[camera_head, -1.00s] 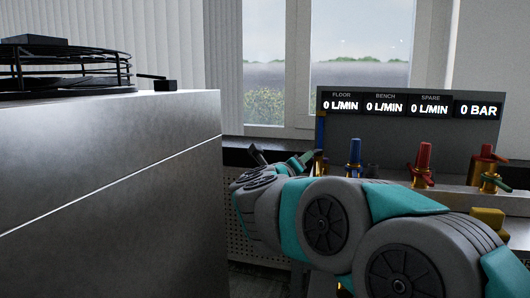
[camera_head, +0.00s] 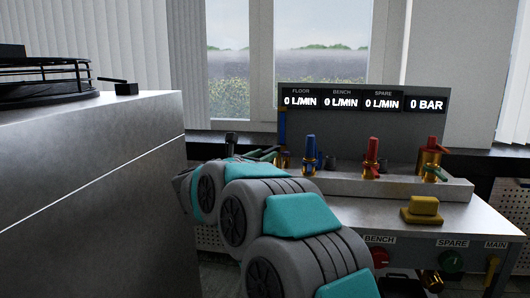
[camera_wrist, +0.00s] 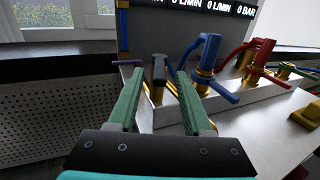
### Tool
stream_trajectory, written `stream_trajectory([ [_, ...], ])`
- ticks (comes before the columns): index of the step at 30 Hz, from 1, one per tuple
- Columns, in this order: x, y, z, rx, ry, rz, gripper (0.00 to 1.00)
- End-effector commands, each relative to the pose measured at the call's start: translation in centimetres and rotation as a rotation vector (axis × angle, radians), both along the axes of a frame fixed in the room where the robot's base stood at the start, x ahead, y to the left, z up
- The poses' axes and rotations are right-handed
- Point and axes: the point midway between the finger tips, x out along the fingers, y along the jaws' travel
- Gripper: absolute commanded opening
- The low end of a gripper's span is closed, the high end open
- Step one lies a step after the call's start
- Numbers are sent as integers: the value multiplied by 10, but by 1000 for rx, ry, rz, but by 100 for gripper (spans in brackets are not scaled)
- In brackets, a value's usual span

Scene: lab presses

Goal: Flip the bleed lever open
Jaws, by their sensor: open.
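My gripper (camera_wrist: 160,73) has two green fingers, spread apart with nothing held between them. In the wrist view a black-topped lever (camera_wrist: 158,70) stands upright, seen between the fingertips; whether they reach around it I cannot tell. A purple lever (camera_wrist: 127,62) sticks out sideways at the panel's left post, just left of the left fingertip. No label marks either one as the bleed lever. In the head view my gripper (camera_head: 266,154) is at the bench's left end, partly behind my arm. The lever's base is hard to make out.
The display panel (camera_head: 362,125) behind reads 0 L/MIN and 0 BAR. A yellow block (camera_head: 424,207) sits on the bench. A grey cabinet (camera_head: 90,190) stands left.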

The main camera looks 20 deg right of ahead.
Motion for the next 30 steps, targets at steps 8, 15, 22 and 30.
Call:
stream_trajectory([
  [8,12,-16,-1,-1,4,2,50],
  [15,12,-16,-1,-1,3,2,50],
  [22,12,-16,-1,-1,3,2,25],
  [30,12,-16,-1,-1,3,2,0],
])
